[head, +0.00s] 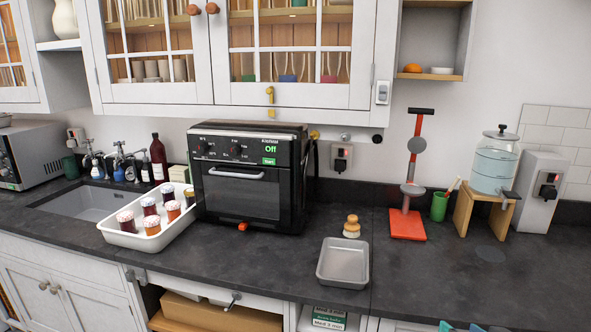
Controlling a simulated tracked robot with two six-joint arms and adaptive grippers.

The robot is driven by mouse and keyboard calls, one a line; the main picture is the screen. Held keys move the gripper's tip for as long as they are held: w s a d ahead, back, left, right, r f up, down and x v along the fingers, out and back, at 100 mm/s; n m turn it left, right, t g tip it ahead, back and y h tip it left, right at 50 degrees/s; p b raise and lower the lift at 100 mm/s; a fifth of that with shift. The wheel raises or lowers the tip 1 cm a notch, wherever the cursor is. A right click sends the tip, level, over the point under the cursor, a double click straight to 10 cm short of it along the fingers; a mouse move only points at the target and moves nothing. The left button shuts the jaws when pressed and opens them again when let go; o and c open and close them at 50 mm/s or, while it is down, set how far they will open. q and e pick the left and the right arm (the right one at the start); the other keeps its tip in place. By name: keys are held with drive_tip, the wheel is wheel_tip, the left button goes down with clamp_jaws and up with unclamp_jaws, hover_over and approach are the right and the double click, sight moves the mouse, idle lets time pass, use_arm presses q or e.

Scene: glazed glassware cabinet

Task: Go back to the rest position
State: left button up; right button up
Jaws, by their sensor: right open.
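Only the tips of my right gripper (462,327) show, at the bottom edge of the head view, right of centre. They are apart, with nothing seen between them, in front of the worktop's front edge. The rest of that gripper is cut off by the frame. My left gripper is not in view. The glazed wall cabinet (290,95) hangs above the worktop with its doors shut. Glasses and cups show behind its panes.
The dark worktop (440,280) has free room at the right front. A grey metal tray (343,263) stands near its front edge. A black oven (250,178), a white tray of jars (122,238), a red stand (407,224) and a glass dispenser (493,165) stand farther back.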

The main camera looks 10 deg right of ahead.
drive_tip(key=w+a+f+n+g+y, duration=0.2)
drive_tip(key=a+f+g+y, duration=0.35)
drive_tip(key=a+f, duration=1.65)
drive_tip(key=s+a+f+g, duration=0.3)
drive_tip(key=s+a+f, duration=0.2)
drive_tip(key=s, duration=0.2)
drive_tip(key=s+a+f+g, duration=0.3)
drive_tip(key=s+a+f, duration=0.2)
drive_tip(key=s, duration=0.3)
drive_tip(key=shift+s+a+f+g, duration=0.25)
drive_tip(key=shift+f+g, duration=0.1)
drive_tip(key=shift+f, duration=0.3)
